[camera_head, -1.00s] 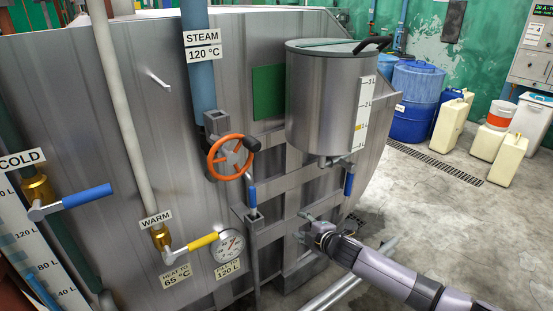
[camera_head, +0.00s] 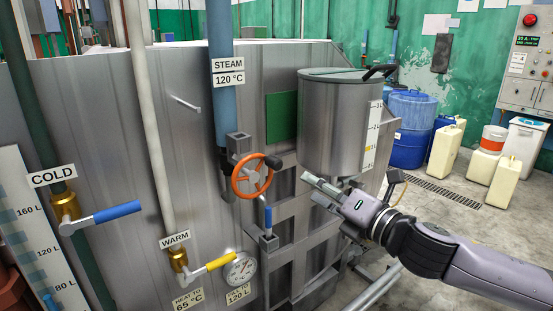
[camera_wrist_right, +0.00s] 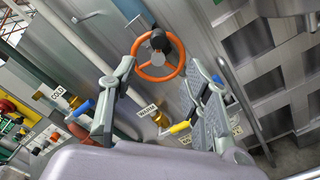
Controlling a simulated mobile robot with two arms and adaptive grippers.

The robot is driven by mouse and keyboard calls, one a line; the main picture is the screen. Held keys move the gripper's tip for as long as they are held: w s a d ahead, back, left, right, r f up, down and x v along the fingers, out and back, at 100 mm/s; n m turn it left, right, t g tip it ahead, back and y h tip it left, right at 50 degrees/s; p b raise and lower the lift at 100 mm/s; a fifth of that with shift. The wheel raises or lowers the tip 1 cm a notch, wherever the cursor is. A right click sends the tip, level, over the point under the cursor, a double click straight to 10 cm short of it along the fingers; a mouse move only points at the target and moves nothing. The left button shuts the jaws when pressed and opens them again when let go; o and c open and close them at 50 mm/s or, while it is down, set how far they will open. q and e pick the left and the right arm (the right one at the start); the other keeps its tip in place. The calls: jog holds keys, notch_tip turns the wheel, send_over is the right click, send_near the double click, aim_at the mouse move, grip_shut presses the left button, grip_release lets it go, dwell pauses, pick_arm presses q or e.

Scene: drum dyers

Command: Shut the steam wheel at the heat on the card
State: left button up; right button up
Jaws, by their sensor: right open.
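The orange steam wheel (camera_head: 252,175), with a dark knob on its rim, sits on the blue steam pipe (camera_head: 220,90) below the labels "STEAM" and "120 °C". A card under the warm valve reads "HEAT TO 65 °C" (camera_head: 188,299). A round dial gauge (camera_head: 239,269) is beside it; its needle is too small to read. My right gripper (camera_head: 316,188) is to the right of the wheel, apart from it, below the grey drum. In the right wrist view the gripper (camera_wrist_right: 160,100) is open and empty, and the wheel (camera_wrist_right: 158,58) shows ahead between the fingers. My left gripper is not in view.
The blue-handled cold valve (camera_head: 102,216) and yellow-handled warm valve (camera_head: 207,268) are left of and below the wheel. The lidded grey drum (camera_head: 335,125) hangs above my right gripper. Barrels and jugs stand at back right, beyond open floor.

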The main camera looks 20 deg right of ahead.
aim_at(279, 166)
jog(key=p+x, duration=0.4)
jog(key=x, duration=0.9)
jog(key=shift+w+a+r, duration=0.1)
jog(key=shift+w+a, duration=0.1)
jog(key=shift+w, duration=0.1)
jog(key=shift+w+a, duration=0.2)
jog(key=shift+w, duration=0.35)
grip_shut()
